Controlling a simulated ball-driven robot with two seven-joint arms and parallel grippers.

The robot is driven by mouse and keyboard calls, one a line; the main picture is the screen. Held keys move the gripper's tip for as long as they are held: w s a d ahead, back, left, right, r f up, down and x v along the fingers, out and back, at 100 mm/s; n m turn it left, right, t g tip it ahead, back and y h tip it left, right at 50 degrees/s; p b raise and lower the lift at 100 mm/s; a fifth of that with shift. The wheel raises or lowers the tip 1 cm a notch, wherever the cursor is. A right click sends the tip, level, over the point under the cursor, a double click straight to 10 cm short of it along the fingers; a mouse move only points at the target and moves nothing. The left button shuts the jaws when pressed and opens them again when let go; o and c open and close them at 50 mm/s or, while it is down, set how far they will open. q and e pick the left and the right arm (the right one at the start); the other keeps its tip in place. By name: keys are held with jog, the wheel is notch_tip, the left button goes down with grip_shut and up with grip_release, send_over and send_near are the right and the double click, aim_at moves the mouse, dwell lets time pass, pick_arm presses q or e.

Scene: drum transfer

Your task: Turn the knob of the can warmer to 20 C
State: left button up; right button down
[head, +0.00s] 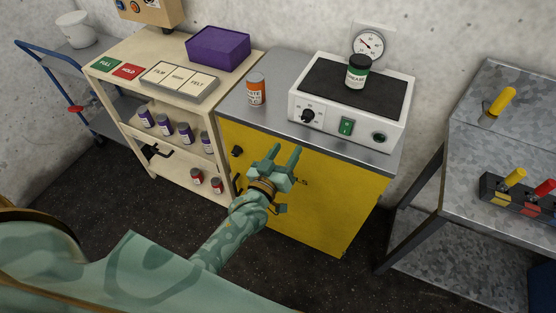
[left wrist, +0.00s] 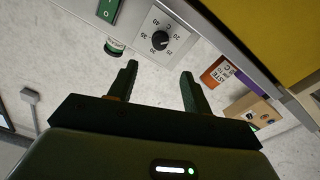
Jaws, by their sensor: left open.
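The can warmer (head: 398,128) is a white box with a dark top, standing on the grey top of a yellow cabinet. Its black knob (head: 308,116) is on the left of the front panel, and the same knob (left wrist: 160,40) shows on its white dial in the left wrist view. The numbers 20 to 40 ring the dial; I cannot surely tell the pointer's setting. My left gripper (head: 286,149) is open and empty, in front of the cabinet, below and apart from the knob. In the left wrist view the fingers (left wrist: 159,72) point toward the dial. My right gripper is not in view.
A green-labelled grease can (head: 357,73) stands on the warmer, and an orange can (head: 256,90) stands left of it. A green switch (head: 346,126) is right of the knob. A shelf cart (head: 130,62) stands left, a metal bench (head: 490,140) right. Space before the knob is clear.

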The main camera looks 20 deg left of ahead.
pick_arm(q)
jog(key=shift+s+a+f, duration=0.1)
jog(key=shift+s+f, duration=0.05)
jog(key=shift+s, duration=1.9)
